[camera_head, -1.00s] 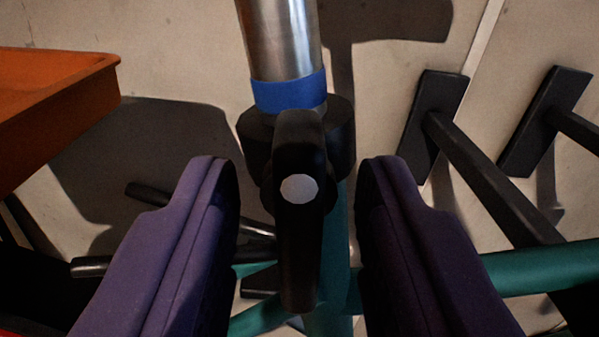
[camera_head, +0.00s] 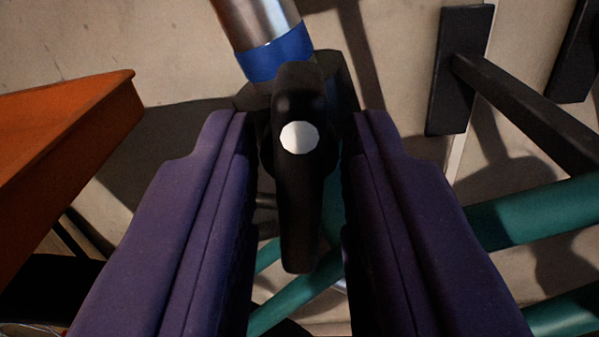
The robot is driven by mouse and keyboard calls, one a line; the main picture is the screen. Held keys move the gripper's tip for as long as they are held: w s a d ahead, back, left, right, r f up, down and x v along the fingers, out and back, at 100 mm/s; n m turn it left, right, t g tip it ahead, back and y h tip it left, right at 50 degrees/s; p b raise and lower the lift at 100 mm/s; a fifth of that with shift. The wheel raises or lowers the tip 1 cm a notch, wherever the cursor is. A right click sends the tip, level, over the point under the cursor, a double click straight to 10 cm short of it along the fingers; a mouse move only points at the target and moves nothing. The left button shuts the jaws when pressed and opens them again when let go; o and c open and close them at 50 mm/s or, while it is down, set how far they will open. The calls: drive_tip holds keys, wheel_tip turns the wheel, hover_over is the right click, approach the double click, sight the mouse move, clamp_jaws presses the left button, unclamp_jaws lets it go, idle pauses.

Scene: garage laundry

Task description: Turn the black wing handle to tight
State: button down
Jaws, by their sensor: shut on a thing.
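The black wing handle (camera_head: 297,210) stands upright in the middle of the view, with a pale round cap (camera_head: 299,137) at its hub. It is on a black collar (camera_head: 335,72) just below the blue band (camera_head: 275,53) of a metal post (camera_head: 255,18). The post leans to the upper left, so the handle is at an angle to it. My gripper (camera_head: 297,130) has its two purple fingers on either side of the handle, shut on it. The fingers hide parts of the collar and the teal tube behind.
An orange tray-like object (camera_head: 60,140) is at the left. Teal tubes (camera_head: 540,222) cross at the lower right and below the handle. Black bars with flat end plates (camera_head: 460,70) are at the upper right. A pale floor lies behind.

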drive_tip(key=m+b, duration=0.1)
drive_tip(key=m, duration=0.2)
drive_tip(key=shift+d+m, duration=0.15)
drive_tip(key=shift+m, duration=0.25)
drive_tip(key=m, duration=0.4)
drive_tip(key=shift+f+m, duration=0.15)
drive_tip(key=shift+m, duration=0.15)
drive_tip(key=shift+d+f+m, duration=0.1)
drive_tip(key=shift+f+m, duration=0.05)
drive_tip(key=shift+m, duration=1.85)
drive_tip(key=shift+f+m, duration=0.1)
drive_tip(key=shift+m, duration=1.9)
drive_tip(key=c, duration=1.2)
unclamp_jaws()
drive_tip(key=shift+o, duration=0.2)
drive_tip(key=shift+s, duration=0.1)
